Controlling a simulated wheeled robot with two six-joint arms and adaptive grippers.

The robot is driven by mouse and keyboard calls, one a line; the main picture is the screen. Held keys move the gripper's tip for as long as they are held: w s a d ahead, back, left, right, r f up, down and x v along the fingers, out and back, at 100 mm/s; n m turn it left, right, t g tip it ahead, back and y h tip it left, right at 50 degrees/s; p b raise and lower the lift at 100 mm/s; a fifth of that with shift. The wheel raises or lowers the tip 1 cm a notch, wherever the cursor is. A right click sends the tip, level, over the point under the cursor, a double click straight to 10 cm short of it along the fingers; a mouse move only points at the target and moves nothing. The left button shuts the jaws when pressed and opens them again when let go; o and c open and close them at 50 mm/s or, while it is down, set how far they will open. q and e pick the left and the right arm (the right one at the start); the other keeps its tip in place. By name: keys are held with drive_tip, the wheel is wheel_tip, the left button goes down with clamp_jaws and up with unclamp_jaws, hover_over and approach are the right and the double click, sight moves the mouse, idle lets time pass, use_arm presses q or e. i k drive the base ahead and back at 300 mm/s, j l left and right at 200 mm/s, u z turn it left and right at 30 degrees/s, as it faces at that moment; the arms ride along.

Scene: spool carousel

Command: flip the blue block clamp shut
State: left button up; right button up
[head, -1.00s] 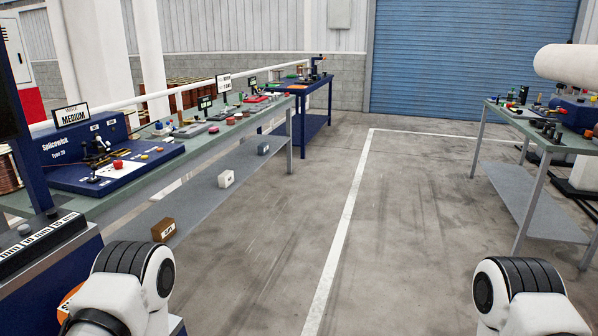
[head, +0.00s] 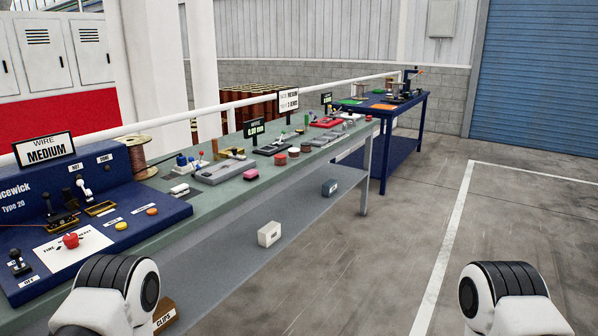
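I cannot pick out the blue block clamp for certain. A blue machine (head: 150,212) labelled Type 20 stands on the left end of the long green bench, with small black-and-gold fittings (head: 64,222), a white-handled lever (head: 84,188) and a red knob (head: 71,241) on it. A small blue-topped piece (head: 181,160) stands farther along the bench; it is too small to tell what it is. Only rounded white arm parts of mine show at the bottom left and bottom right. Neither gripper is in view.
The green bench (head: 225,197) runs away to the right, with grey fixtures (head: 222,172) and small parts on it. Its lower shelf holds a white box (head: 269,234). A blue table (head: 420,108) stands beyond. The floor to the right is clear.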

sight(192, 159)
drive_tip(key=i+l+u, duration=0.3)
drive_tip(key=i+u, duration=0.2)
drive_tip(key=i+l+u, duration=0.3)
drive_tip(key=l+u, duration=0.15)
drive_tip(key=i+l+u, duration=0.1)
drive_tip(key=u, duration=0.3)
drive_tip(key=i+l+u, duration=0.1)
drive_tip(key=l+u, duration=0.45)
drive_tip(key=u, duration=0.2)
drive_tip(key=i+l+u, duration=0.15)
drive_tip(key=l, duration=0.75)
drive_tip(key=l+u, duration=0.15)
drive_tip(key=l, duration=0.75)
